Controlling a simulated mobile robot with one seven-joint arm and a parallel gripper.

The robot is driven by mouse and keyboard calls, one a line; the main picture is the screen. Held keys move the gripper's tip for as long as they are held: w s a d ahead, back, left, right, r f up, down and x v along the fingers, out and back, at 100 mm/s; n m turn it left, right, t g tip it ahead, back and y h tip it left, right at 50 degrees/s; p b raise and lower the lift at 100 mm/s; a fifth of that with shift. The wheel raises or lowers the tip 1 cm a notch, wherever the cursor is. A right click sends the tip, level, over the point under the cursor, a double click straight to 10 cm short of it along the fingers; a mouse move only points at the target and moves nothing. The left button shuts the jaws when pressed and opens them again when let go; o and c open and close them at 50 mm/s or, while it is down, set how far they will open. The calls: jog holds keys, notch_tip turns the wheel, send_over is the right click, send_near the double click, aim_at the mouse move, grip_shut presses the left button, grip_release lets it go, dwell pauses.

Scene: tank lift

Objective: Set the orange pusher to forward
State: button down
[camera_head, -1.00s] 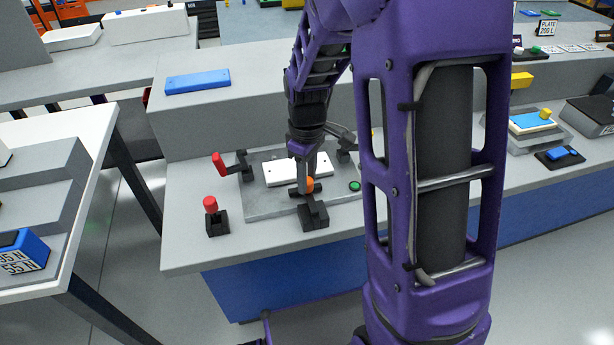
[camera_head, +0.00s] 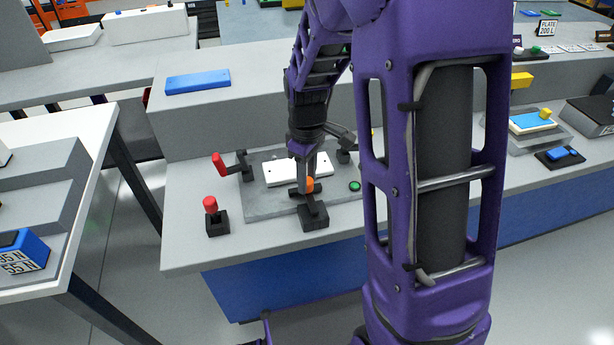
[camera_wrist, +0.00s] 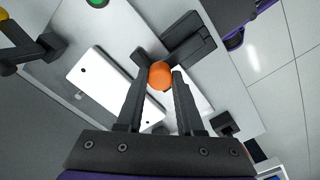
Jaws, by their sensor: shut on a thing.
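The orange pusher (camera_head: 309,185) is a round orange knob on a black slide block (camera_head: 313,216) at the front edge of the grey fixture plate (camera_head: 262,206). In the wrist view the orange knob (camera_wrist: 160,75) lies between the fingertips, beside the black slide block (camera_wrist: 189,40). My gripper (camera_head: 305,184) points down at the knob and is shut on it; its fingers also show in the wrist view (camera_wrist: 158,82). A white plate (camera_head: 284,172) with small dark holes lies on the fixture behind the knob. The fingers partly hide the knob's sides.
A green button (camera_head: 355,186) is on the right. A blue block (camera_head: 198,81) lies on the raised ledge. My arm hides part of the bench.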

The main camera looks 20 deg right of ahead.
dwell(0.4)
jog(key=w, duration=0.4)
jog(key=shift+w+p, duration=0.1)
jog(key=shift+p, duration=0.3)
jog(key=c, duration=0.5)
grip_release()
notch_tip(320, 180, up, 18)
jog(key=p, duration=0.3)
jog(key=shift+f, duration=0.2)
